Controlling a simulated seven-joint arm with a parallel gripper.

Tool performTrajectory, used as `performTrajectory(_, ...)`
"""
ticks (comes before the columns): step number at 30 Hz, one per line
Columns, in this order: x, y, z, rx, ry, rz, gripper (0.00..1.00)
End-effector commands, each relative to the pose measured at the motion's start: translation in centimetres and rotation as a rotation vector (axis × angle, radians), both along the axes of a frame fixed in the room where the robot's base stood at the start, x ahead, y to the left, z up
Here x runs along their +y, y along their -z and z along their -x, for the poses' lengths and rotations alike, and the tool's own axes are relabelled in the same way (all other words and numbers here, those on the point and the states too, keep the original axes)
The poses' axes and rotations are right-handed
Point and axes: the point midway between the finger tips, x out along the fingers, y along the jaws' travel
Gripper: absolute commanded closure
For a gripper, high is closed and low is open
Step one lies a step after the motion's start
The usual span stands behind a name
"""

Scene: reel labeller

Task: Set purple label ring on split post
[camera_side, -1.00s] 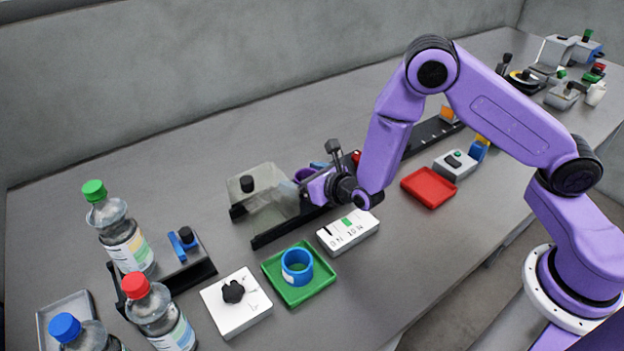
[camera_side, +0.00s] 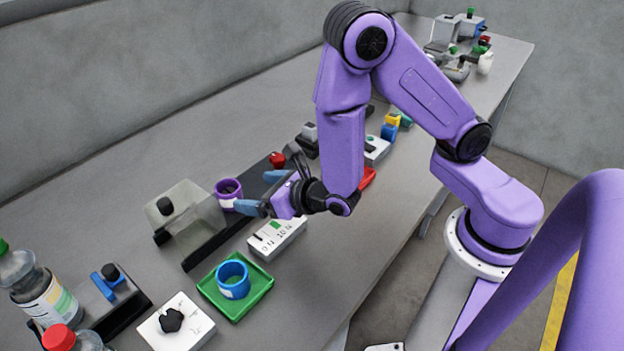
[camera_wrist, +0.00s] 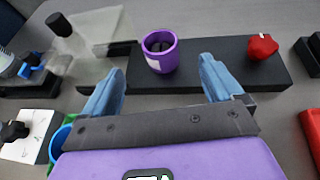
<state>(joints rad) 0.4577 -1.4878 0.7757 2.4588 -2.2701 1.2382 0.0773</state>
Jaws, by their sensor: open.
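The purple label ring (camera_side: 229,190) stands upright on a long black base, with a pale label patch on its wall. In the wrist view the ring (camera_wrist: 160,50) is around dark upright pieces that look like the split post (camera_wrist: 158,44); its lower part is hidden inside the ring. My gripper (camera_side: 255,191) is open and empty, to the right of the ring in the side view. In the wrist view my gripper (camera_wrist: 159,66) has its two blue fingers apart, on either side of the ring and short of it, with gaps on both sides.
A clear cover block (camera_side: 188,217) is left of the ring. A red knob (camera_side: 277,159) stands farther along the base. A white box (camera_side: 276,237) and a green tray (camera_side: 208,286) with a blue ring (camera_side: 233,280) are in front. A red tray (camera_wrist: 312,138) is at right.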

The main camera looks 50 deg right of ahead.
Motion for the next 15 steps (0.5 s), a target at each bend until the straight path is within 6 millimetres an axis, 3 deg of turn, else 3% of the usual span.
performTrajectory(4,-0.3,-0.4,-0.1,-0.006,0.023,-0.010,0.07)
performTrajectory(7,-1.7,-1.8,-0.3,-0.020,0.112,-0.041,0.07)
performTrajectory(11,-5.0,-4.6,0.0,-0.037,0.324,-0.129,0.07)
performTrajectory(15,-9.1,-7.0,1.7,-0.022,0.593,-0.258,0.07)
